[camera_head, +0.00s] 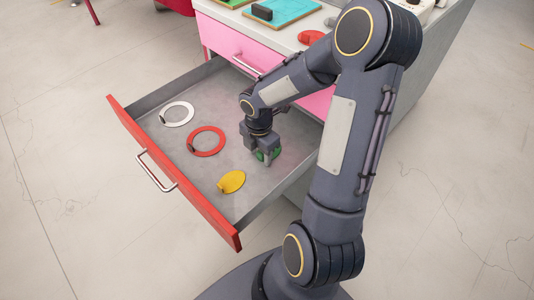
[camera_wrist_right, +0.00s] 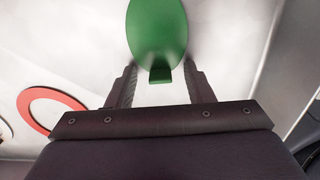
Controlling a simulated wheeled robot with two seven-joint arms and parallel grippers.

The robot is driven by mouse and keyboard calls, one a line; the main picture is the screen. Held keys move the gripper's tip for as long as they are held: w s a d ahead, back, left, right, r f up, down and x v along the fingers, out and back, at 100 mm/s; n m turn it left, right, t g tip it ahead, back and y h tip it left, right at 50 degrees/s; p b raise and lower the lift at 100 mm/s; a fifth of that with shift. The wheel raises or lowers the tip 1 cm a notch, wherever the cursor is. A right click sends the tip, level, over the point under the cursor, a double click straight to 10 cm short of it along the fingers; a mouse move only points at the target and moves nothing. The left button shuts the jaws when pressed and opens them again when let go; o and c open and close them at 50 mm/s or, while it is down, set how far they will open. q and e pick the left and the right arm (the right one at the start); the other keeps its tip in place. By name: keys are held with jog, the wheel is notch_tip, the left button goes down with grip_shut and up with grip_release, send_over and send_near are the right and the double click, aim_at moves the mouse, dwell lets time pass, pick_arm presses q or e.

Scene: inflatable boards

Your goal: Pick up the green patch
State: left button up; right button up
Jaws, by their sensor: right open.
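The green patch (camera_head: 268,155) lies in the open drawer (camera_head: 205,200), partly hidden under my right gripper (camera_head: 262,152) in the head view. In the right wrist view the green patch (camera_wrist_right: 157,30) is an oval with a small tab at its near end. My right gripper (camera_wrist_right: 160,82) is open, its two fingers on either side of the tab. I cannot tell whether the fingers touch it. My left gripper is not in view.
The drawer also holds a yellow patch (camera_head: 232,181), a red ring (camera_head: 206,141) and a white ring (camera_head: 177,114). The drawer's grey walls and red front (camera_head: 170,170) surround them. A counter (camera_head: 285,30) with a teal board (camera_head: 283,10) and a red item (camera_head: 311,37) stands behind.

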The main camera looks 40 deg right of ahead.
grip_shut()
jog(key=shift+r, duration=0.1)
jog(key=shift+r, duration=0.45)
notch_tip(320, 180, up, 2)
jog(key=shift+r+p, duration=0.25)
jog(key=shift+p, duration=0.55)
jog(key=w+a+r+p, duration=0.4)
jog(key=w+a+r, duration=0.3)
jog(key=w, duration=0.5)
notch_tip(320, 180, up, 2)
jog(key=shift+a+r, duration=0.2)
jog(key=shift+r, duration=0.05)
